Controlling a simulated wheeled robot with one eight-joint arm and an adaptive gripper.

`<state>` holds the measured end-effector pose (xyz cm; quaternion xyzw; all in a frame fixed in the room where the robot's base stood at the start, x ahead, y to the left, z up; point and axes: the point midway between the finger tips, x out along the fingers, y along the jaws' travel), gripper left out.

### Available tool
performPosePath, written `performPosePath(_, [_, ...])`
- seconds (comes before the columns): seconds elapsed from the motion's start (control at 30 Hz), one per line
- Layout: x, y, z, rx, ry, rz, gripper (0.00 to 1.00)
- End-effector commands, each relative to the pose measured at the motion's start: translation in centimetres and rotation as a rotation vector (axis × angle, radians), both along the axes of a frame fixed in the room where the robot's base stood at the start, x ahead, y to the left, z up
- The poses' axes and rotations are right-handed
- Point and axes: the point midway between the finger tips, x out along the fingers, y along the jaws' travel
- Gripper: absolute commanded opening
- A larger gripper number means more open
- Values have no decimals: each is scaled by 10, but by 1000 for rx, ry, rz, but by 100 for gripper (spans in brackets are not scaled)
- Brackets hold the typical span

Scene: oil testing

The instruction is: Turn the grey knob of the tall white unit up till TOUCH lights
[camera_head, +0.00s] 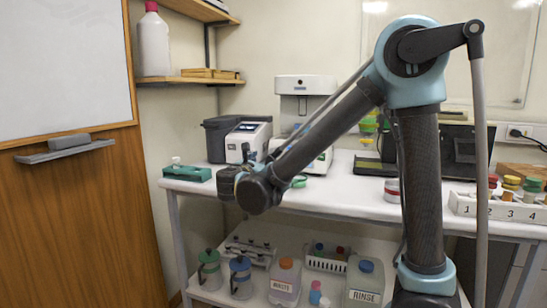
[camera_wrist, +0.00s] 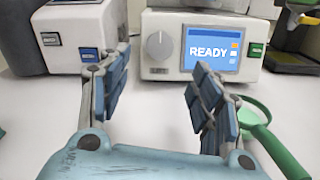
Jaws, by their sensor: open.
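The tall white unit (camera_head: 306,84) stands on the bench in the head view, partly behind my arm. In the wrist view its lower front (camera_wrist: 160,20) shows a round grey knob (camera_wrist: 158,45) left of a blue screen (camera_wrist: 211,49) reading READY. My gripper (camera_wrist: 157,82) is open and empty, its fingers spread below and either side of the knob in the picture. The fingers look apart from the knob. In the head view my wrist hides most of the gripper and the knob.
A smaller white device (camera_wrist: 80,38) with two small panels stands left of the unit. A green-rimmed magnifier (camera_wrist: 278,146) lies on the bench close to the right finger. A green holder (camera_head: 187,173) sits at the bench's left end. Bare white benchtop lies before the unit.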

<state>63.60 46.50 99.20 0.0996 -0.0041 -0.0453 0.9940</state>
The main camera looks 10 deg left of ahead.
Motion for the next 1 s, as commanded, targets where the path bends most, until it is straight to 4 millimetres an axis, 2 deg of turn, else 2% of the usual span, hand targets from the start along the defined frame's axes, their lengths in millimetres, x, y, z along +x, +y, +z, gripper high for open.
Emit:
performPosePath(0.4, [70, -8, 0, 0, 0, -4, 58])
performPosePath(0.6, [95, -10, 0, 0, 1, -3, 58])
performPosePath(0.8, [106, -11, 0, 0, 0, -1, 58])
performPosePath(1.0, [107, -11, 0, 0, 0, 0, 58])
